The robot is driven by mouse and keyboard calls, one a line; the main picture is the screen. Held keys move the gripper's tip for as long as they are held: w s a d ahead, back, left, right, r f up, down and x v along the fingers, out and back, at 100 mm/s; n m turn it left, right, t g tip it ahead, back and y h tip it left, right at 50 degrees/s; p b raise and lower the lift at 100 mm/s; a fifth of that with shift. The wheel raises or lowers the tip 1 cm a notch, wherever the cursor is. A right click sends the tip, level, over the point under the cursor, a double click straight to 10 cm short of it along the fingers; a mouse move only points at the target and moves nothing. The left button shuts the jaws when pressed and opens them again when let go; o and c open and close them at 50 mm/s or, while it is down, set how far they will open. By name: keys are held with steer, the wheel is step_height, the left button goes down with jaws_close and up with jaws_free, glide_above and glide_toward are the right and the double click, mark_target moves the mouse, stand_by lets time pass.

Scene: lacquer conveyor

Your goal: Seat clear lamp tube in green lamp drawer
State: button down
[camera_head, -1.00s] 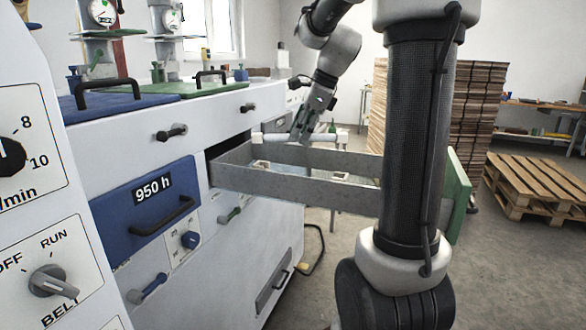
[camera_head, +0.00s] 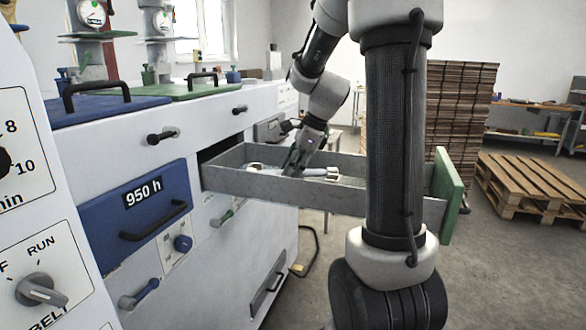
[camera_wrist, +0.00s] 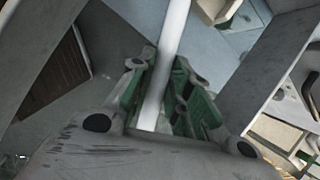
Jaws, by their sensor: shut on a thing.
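The green lamp drawer is pulled out, with grey metal walls (camera_head: 270,188) and a green front (camera_head: 449,195). My gripper (camera_head: 294,168) reaches down into it and is shut on the clear lamp tube (camera_head: 322,174). The tube looks whitish and lies roughly along the drawer's length, below the rim. In the wrist view the tube (camera_wrist: 170,38) runs between the green-padded fingers of my gripper (camera_wrist: 157,85). A pale holder (camera_wrist: 214,9) shows beside the tube's far part. Whether the tube touches its holders cannot be told; the fingers hide its middle.
The white machine (camera_head: 235,240) stands left of the drawer, with a closed blue drawer (camera_head: 150,205) marked 950 h. Blue (camera_head: 110,108) and green lids (camera_head: 195,91) with handles lie on top.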

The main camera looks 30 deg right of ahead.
steer(key=shift+f, duration=0.25)
steer(key=shift+f, duration=0.3)
steer(key=c, duration=1.3)
jaws_free()
steer(key=shift+r, duration=0.1)
steer(key=v, duration=1.3)
steer(key=s+a+f+n+h, duration=0.1)
steer(key=s+a+f+n, duration=0.1)
steer(key=s+n, duration=0.4)
steer(key=s+a+f+n+h, duration=0.1)
steer(key=s+a+n, duration=0.2)
steer(key=s+n, duration=0.3)
steer(key=s+a+f+n+h, duration=0.1)
steer(key=s+a+f+n, duration=0.1)
steer(key=s+n, duration=0.5)
steer(key=shift+s+a+f+n+t, duration=0.15)
steer(key=shift+a+n, duration=0.15)
steer(key=shift+n, duration=0.45)
steer(key=shift+w+a+f+n+t, duration=0.1)
steer(key=shift+a+n, duration=0.15)
steer(key=shift+n, duration=0.55)
steer(key=shift+s+a+f+n+t, duration=0.15)
steer(key=shift+a+n, duration=0.15)
steer(key=shift+n, duration=0.45)
